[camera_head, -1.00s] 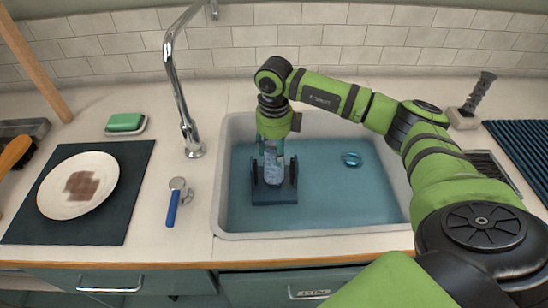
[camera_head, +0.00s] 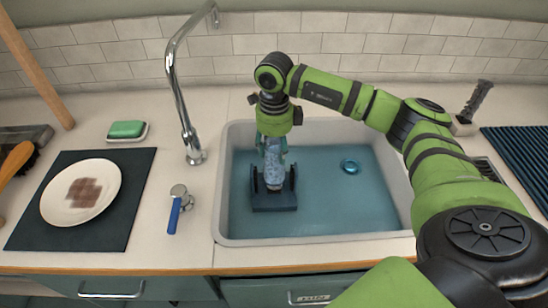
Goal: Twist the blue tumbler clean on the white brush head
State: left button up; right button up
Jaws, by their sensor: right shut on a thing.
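My right gripper (camera_head: 273,143) reaches down into the sink from above. It is shut on the blue tumbler (camera_head: 274,170), which shows speckled light blue between and below the fingers. The tumbler stands inside a dark blue holder (camera_head: 275,200) with two uprights in the sink. The white brush head is not visible; I cannot tell whether it is inside the tumbler. My left gripper is not in view.
The sink (camera_head: 228,205) holds bluish water, with a small blue ring-shaped thing (camera_head: 350,166) at right. The tap (camera_head: 180,90) rises on its left. A stained plate (camera_head: 80,193), green sponge (camera_head: 127,130) and blue-handled tool (camera_head: 176,210) are on the counter.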

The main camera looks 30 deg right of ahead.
notch_tip(320, 180, up, 13)
jog(key=p, duration=0.8)
dwell(0.5)
